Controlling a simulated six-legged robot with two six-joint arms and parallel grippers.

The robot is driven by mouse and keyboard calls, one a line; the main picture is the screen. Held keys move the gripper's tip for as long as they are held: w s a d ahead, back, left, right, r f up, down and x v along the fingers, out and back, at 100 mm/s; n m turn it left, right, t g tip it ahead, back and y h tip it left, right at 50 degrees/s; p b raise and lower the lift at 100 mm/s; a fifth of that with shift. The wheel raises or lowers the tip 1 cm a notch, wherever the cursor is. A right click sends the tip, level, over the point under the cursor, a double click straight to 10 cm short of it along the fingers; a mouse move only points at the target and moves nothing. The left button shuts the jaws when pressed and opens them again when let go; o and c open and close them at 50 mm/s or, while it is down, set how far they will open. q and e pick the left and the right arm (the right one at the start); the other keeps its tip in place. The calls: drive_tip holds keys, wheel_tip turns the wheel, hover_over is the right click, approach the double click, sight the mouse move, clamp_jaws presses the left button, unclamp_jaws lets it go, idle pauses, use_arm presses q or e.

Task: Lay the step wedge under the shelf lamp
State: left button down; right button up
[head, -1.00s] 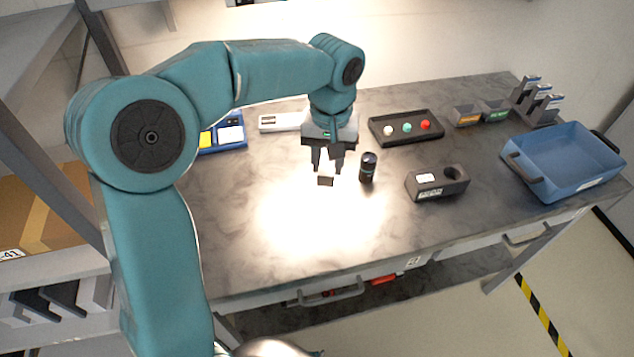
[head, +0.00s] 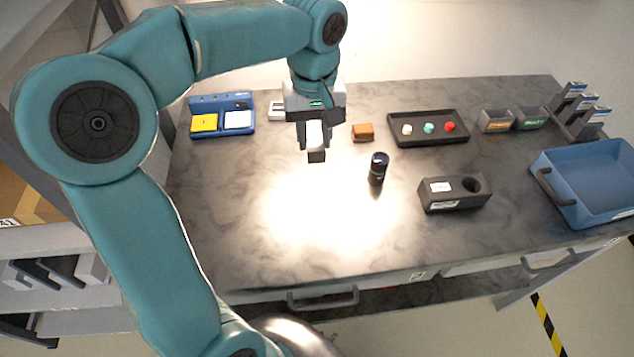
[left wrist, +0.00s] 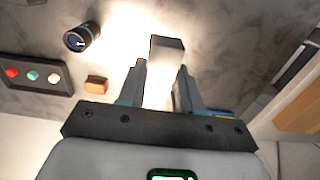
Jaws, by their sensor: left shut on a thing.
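My left gripper (head: 314,145) is shut on a small block, which I take to be the step wedge (head: 316,156). The block looks pale between the fingers and dark grey at its lower end. In the left wrist view the wedge (left wrist: 167,50) sticks out past the fingertips of the gripper (left wrist: 160,80). It seems held above the table, at the back edge of a bright pool of light (head: 325,210). The shelf lamp itself is out of view; only its glare shows. My right gripper is not in view.
A dark cylinder (head: 378,168) stands right of the pool, with an orange block (head: 362,131) behind. Further right are a black holder (head: 452,205), a tray of coloured knobs (head: 428,138) and a blue bin (head: 590,190). A blue holder (head: 222,130) stands back left. The lit area is clear.

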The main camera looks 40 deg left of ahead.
use_arm(q)
hover_over(316, 194)
wheel_tip(316, 194, down, 9)
drive_tip(key=shift+f, duration=0.2)
drive_tip(key=shift+s+f, duration=0.1)
drive_tip(key=shift+f, duration=0.25)
drive_tip(key=f, duration=0.4)
drive_tip(key=shift+w+f+b, duration=0.2)
drive_tip(key=shift+f+b, duration=0.05)
drive_tip(key=shift+b, duration=0.15)
drive_tip(key=shift+s+f, duration=0.1)
drive_tip(key=shift+f, duration=0.05)
drive_tip(key=shift+f, duration=0.2)
drive_tip(key=c, duration=0.8)
unclamp_jaws()
drive_tip(key=shift+r, duration=0.1)
